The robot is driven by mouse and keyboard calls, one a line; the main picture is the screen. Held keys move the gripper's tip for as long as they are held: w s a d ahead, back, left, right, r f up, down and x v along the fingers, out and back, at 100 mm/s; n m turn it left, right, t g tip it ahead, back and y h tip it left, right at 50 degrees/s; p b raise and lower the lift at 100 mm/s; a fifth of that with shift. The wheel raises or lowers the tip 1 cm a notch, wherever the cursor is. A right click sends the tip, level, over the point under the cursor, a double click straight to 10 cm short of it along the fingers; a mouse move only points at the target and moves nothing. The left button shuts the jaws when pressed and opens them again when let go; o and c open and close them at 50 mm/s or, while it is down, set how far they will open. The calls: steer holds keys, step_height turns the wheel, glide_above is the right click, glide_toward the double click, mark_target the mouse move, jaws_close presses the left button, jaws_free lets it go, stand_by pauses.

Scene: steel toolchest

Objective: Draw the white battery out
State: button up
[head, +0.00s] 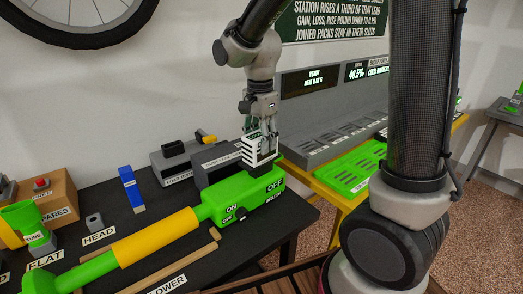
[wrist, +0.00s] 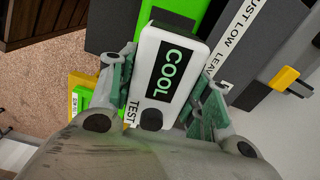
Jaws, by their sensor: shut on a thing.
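The white battery (head: 257,149) with dark stripes stands upright at the top of the green tool body (head: 232,197). In the wrist view the white battery (wrist: 157,112) shows a dark display reading COOL, with TEST and a black button below. My gripper (head: 262,126) is above the tool and shut on the battery, one finger at each side; the wrist view also shows my gripper (wrist: 165,95). A dark part shows under the battery's lower end in the head view. I cannot tell whether the battery is still in its socket or clear of it.
The tool's yellow and green handle (head: 155,238) lies across the black table (head: 150,205). A grey block with a yellow lever (head: 206,137) stands behind the battery. A green slotted tray (head: 352,168) lies right. A blue block (head: 130,186) and a FREE SPARES box (head: 52,196) are left.

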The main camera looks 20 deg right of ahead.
steer(key=shift+r, duration=0.7)
steer(key=shift+r, duration=2.05)
